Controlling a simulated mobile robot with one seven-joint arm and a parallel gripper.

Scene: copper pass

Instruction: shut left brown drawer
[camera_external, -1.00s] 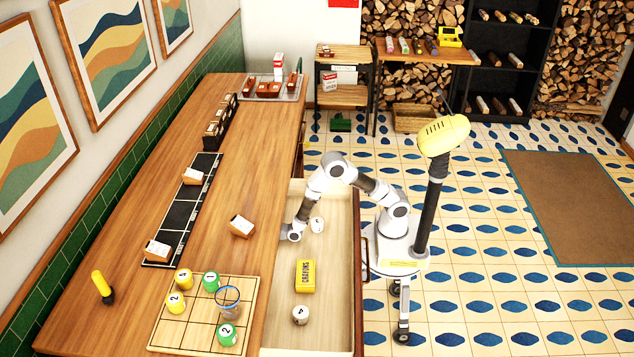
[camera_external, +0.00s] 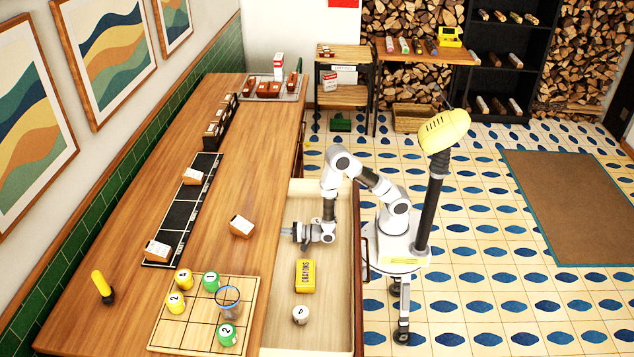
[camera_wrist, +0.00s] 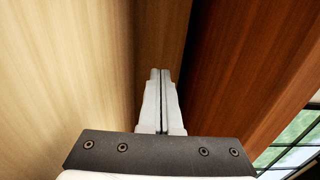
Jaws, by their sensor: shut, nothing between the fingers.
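The brown drawer (camera_external: 338,285) is pulled well out from the long wooden counter. Its pale inside shows, and its front with a dark handle (camera_external: 365,258) faces my base. A yellow crayons box (camera_external: 306,275) and a white numbered can (camera_external: 300,315) lie in it. My gripper (camera_external: 288,231) reaches over the drawer to its counter side, pointing left at the counter edge. In the wrist view, the fingers (camera_wrist: 160,75) are shut and empty, between pale wood on the left and red-brown wood on the right. I cannot tell whether they touch either.
On the counter (camera_external: 185,275) stand a grid board (camera_external: 245,290) with several numbered cans and a clear cup (camera_external: 228,300), a white-and-brown box (camera_external: 241,226) and a yellow-handled tool (camera_external: 102,287).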

